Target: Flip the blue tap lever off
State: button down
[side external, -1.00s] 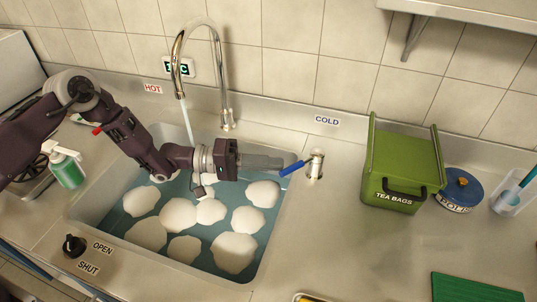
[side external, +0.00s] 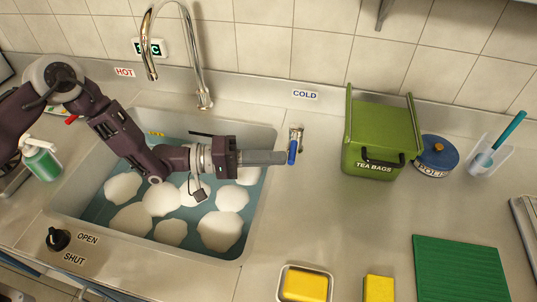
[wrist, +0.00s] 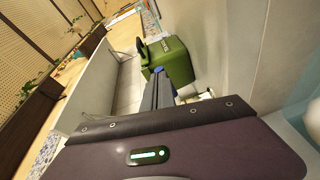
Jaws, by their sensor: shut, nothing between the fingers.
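The blue tap lever (side external: 292,152) is on a small metal tap (side external: 297,131) right of the sink, below the COLD label. It points toward the front of the counter. My gripper (side external: 284,157) is shut and empty, reaching across the sink from the left. Its fingertips are right at the lever's left side; I cannot tell if they touch. In the wrist view the shut fingers (wrist: 157,92) run toward a bit of the blue lever (wrist: 158,70), mostly hidden behind them. No water stream shows below the tall chrome spout (side external: 151,76).
The sink (side external: 262,200) holds water and several white foam-like lumps. A green TEA BAGS box (side external: 375,140) stands right of the tap, beside a blue-lidded tin (side external: 437,156). A yellow sponge (side external: 305,284) lies in a front tray. Counter between tap and sponge is clear.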

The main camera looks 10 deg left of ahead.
jog(key=shift+s+d+r, duration=0.15)
jog(key=shift+s+d, duration=0.15)
jog(key=shift+d, duration=0.4)
jog(key=shift+a, duration=0.1)
jog(key=s+a+r, duration=0.1)
jog(key=s+a, duration=0.6)
jog(key=s, duration=0.2)
jog(key=shift+s, duration=0.2)
jog(key=shift+d, duration=0.1)
